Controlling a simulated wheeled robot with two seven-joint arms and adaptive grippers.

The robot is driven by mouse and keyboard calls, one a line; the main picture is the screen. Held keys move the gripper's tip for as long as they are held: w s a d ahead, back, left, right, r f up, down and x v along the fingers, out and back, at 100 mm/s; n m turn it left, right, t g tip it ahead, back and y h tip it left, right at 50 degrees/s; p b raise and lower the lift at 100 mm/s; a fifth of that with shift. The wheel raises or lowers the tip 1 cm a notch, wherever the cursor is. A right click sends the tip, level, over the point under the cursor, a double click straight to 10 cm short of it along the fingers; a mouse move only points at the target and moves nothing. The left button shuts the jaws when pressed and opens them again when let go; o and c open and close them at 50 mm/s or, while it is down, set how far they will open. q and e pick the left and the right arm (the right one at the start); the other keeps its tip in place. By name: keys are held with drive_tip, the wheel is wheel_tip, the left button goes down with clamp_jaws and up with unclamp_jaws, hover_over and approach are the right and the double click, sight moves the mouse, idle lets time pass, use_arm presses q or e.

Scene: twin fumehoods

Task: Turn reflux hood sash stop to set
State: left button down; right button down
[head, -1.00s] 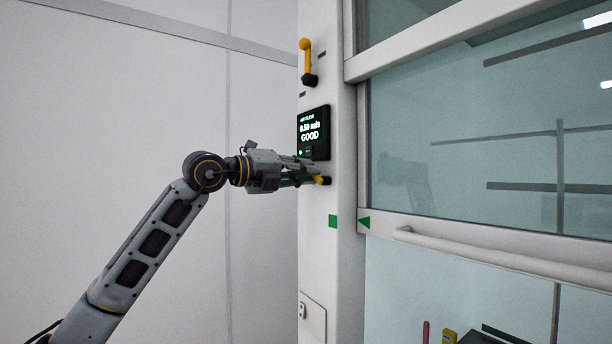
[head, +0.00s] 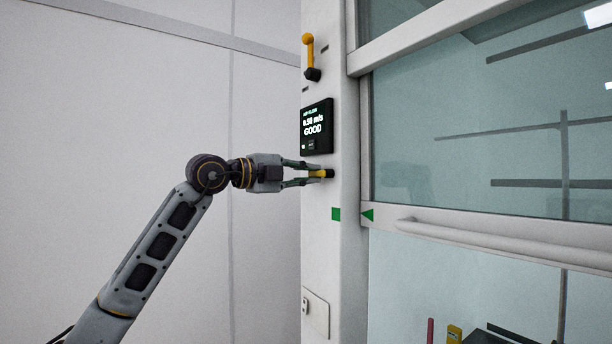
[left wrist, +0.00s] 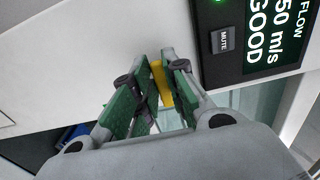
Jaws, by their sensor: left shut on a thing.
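The sash stop is a short yellow lever (head: 318,173) on a black hub (head: 329,173), on the white post below the airflow display. The lever lies about level, pointing left from its hub. My left gripper (head: 312,173) comes in from the left and is shut on the lever. In the left wrist view the yellow lever (left wrist: 160,82) shows between the green-padded fingers (left wrist: 150,105); the hub is hard to make out there. My right gripper is not in view.
The airflow display (head: 317,126) reads GOOD, just above the gripper. A second yellow lever (head: 308,50) stands upright higher on the post. Green markers (head: 336,214) sit below. The glass sash (head: 470,150) with its bar handle (head: 480,242) is at right. A wall panel fills the left.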

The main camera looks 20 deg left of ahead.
use_arm(q)
drive_tip(key=c, duration=1.6)
unclamp_jaws()
drive_tip(key=shift+o, duration=0.8)
drive_tip(key=shift+s+a, duration=0.35)
drive_tip(key=shift+a, duration=0.05)
drive_tip(key=v, duration=1.1)
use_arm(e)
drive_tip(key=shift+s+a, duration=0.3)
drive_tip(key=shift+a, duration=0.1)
